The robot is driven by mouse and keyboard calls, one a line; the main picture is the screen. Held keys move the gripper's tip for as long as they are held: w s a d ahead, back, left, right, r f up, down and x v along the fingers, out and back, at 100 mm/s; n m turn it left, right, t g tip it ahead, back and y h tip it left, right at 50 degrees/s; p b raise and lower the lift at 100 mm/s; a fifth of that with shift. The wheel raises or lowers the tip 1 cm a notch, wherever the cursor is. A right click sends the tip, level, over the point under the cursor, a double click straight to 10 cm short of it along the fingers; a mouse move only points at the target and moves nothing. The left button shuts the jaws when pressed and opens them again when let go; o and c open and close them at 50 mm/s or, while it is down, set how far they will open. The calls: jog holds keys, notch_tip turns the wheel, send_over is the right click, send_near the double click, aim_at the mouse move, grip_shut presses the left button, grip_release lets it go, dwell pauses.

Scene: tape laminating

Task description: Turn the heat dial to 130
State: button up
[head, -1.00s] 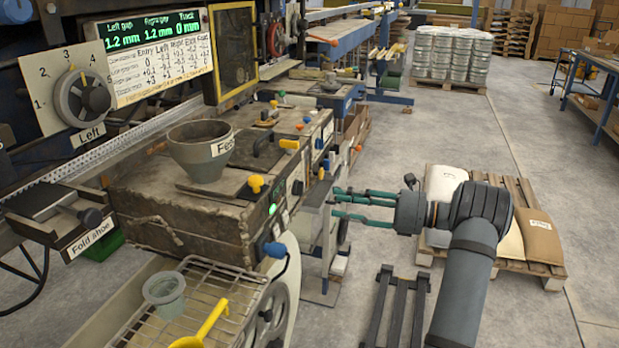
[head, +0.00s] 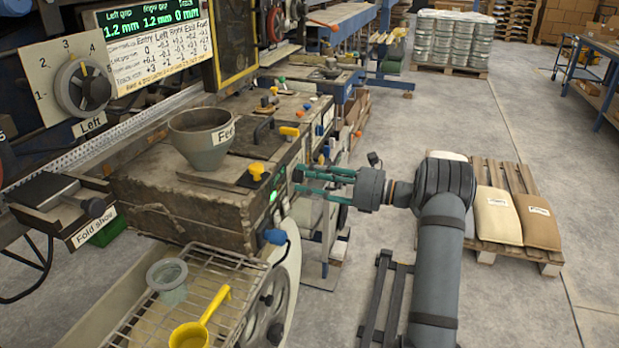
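I cannot pick out a dial marked for heat or a 130 mark. My gripper (head: 298,181) has green fingers that are apart and empty. It points left, with its tips close to the right-hand side of the wooden feed box (head: 180,205), near a green light (head: 272,197). Whether it touches the box cannot be told. A grey dial labelled Left (head: 83,88), with a scale of 1 to 4, is on a panel at the upper left, far from my gripper. Much of the box's right side is seen edge-on.
A grey hopper (head: 203,138) stands on the box. A blue knob (head: 275,237) sticks out at its front corner. A wire rack (head: 205,290) holds a yellow scoop (head: 205,320) and a cup (head: 168,275). A pallet with sacks (head: 495,213) lies to the right.

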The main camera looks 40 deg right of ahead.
jog(key=shift+c, duration=0.6)
jog(key=c, duration=0.8)
jog(key=shift+f+n+b, duration=0.15)
jog(key=shift+n+b, duration=0.15)
jog(key=shift+b, duration=0.5)
jog(key=n+b, duration=0.1)
jog(key=b, duration=0.1)
jog(key=n+b, duration=0.1)
jog(key=n, duration=0.1)
jog(key=shift+f+b, duration=0.25)
jog(key=shift+b, duration=0.15)
jog(key=n+b, duration=0.3)
jog(key=shift+r+n+b, duration=0.15)
jog(key=shift+n+b, duration=0.35)
jog(key=shift+b, duration=0.15)
jog(key=shift+r, duration=0.1)
